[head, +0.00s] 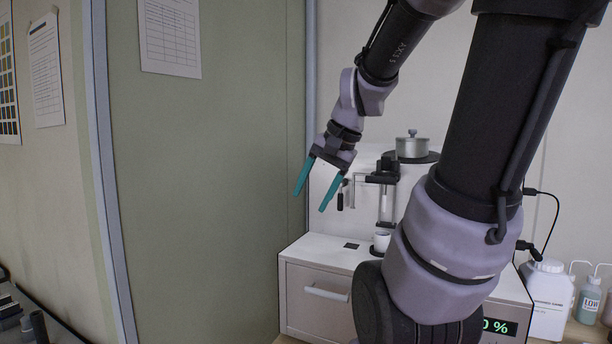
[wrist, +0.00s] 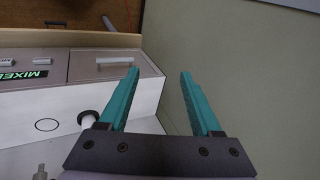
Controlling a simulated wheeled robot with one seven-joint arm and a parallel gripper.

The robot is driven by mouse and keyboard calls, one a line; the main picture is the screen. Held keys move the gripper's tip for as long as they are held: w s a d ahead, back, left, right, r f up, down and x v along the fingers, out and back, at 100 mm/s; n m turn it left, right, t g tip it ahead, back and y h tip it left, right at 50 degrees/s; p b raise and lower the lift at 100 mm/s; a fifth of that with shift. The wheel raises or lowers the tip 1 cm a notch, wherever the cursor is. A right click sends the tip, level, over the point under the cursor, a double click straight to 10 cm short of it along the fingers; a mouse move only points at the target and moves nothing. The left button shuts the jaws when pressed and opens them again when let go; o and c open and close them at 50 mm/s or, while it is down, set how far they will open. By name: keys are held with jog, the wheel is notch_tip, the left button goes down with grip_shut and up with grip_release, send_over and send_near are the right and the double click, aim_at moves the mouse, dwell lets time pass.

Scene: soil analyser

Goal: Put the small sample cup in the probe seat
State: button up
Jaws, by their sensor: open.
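My gripper (head: 310,201) is in the air above the left end of the white analyser, its teal fingers pointing down, open and empty. In the wrist view its fingers (wrist: 159,74) are spread apart with nothing between them. A small white cup (head: 381,242) stands upright on the analyser's top, below a metal column with black fittings, to the right of and lower than my gripper. I cannot tell for sure which part is the probe seat; a dark square (head: 351,246) lies on the top left of the cup. My arm hides the analyser's right part.
The analyser has a front drawer (head: 318,306) with a pale handle. A lidded metal pot (head: 411,146) stands on top at the back. A green-grey panel (head: 210,170) is close on the left.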

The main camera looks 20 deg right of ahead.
jog(key=s+a+r+n+t+h, duration=0.1)
jog(key=s+a+r+n+t, duration=0.1)
jog(key=s+a+r+n, duration=0.1)
jog(key=shift+s+a+r+n, duration=0.15)
jog(key=shift+s+r+n, duration=0.2)
jog(key=shift+r+n, duration=0.5)
jog(key=shift+f, duration=0.1)
dwell(0.5)
